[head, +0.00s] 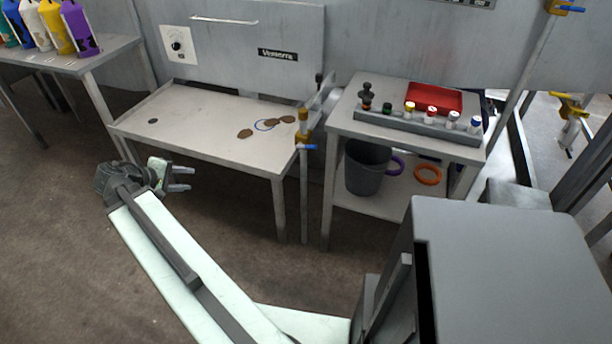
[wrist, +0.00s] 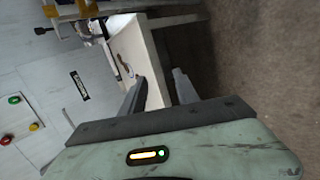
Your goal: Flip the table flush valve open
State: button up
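A thin upright pipe stands at the right front corner of the steel table (head: 215,115). In the wrist view my gripper (wrist: 159,76) also shows open and empty, with the pale table beyond the fingers. Blue and yellow parts show at that view's top left; I cannot tell which valve they belong to.
A side table (head: 345,125) with a red tray (head: 434,97) and a bin (head: 367,168) below stands right of the pipe. Colored bottles (head: 75,27) stand at far left. Floor before the table is clear.

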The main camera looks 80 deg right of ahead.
jog(key=s+d+f+m+g+h+b, duration=0.15)
jog(key=s+d+f+g+b, duration=0.3)
jog(key=s+d+b, duration=0.65)
jog(key=g+h+b, duration=0.2)
jog(key=g+b, duration=0.2)
jog(key=g, duration=0.1)
send_near(308, 148)
jog(key=x, duration=0.3)
jog(key=shift+n+t, duration=0.25)
jog(key=x, duration=0.7)
jog(key=shift+s+d, duration=0.3)
grip_shut()
